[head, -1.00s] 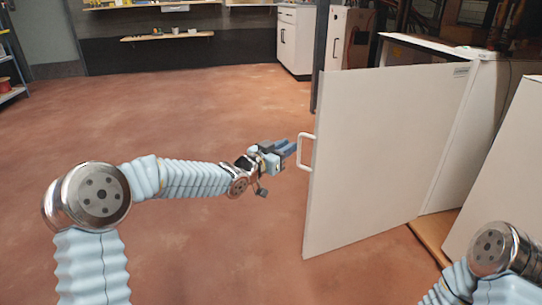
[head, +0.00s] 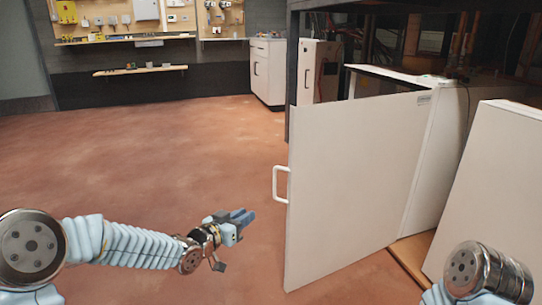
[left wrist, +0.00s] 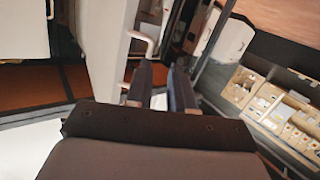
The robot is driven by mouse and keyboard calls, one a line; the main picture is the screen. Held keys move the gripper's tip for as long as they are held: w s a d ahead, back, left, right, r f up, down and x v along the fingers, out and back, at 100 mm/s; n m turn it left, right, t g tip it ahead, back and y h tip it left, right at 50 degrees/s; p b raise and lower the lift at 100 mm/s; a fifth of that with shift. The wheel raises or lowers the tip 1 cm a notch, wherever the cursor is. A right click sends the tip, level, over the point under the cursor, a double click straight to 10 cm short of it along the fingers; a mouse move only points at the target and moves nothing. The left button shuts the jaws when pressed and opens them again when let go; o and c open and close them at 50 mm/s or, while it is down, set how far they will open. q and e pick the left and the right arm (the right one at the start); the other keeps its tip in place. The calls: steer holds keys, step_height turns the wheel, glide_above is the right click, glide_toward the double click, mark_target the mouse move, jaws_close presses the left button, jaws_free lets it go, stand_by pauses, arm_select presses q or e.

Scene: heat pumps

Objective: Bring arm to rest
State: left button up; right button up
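My left gripper (head: 243,218) is at the end of my left arm, low in the head view, left of the open white door (head: 355,180). The door's white handle (head: 276,183) is up and to the right of the fingertips, apart from them. In the left wrist view my two dark fingers (left wrist: 163,72) stand apart with nothing held between them, and the handle (left wrist: 143,42) shows beyond them. Of my right arm only a joint shows at the lower right of the head view; its gripper is out of view.
A white panel (head: 495,190) leans at the right beside the white cabinet (head: 435,170). The reddish floor (head: 150,150) at left and middle is clear. A white cupboard (head: 268,72) and a wall shelf (head: 140,70) stand at the back.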

arm_select(q)
steer(key=s+d+f+n+g+y, duration=0.1)
steer(key=s+f+n+g, duration=0.15)
steer(key=s+f, duration=0.55)
steer(key=s+f+n+g+y, duration=0.1)
steer(key=s+f+g, duration=0.25)
steer(key=f, duration=0.85)
steer(key=s+d+f+n+g+y, duration=0.1)
steer(key=s+f+n+g, duration=0.15)
steer(key=s+f, duration=0.55)
steer(key=s+f+g+y, duration=0.1)
steer(key=s+f+g, duration=0.1)
steer(key=s+f, duration=0.3)
steer(key=s+f+g, duration=0.3)
steer(key=s, duration=0.4)
step_height(320, 180, up, 15)
steer(key=p, duration=1.5)
steer(key=shift+s, duration=0.4)
steer(key=shift+a, duration=0.1)
steer(key=shift+n, duration=0.3)
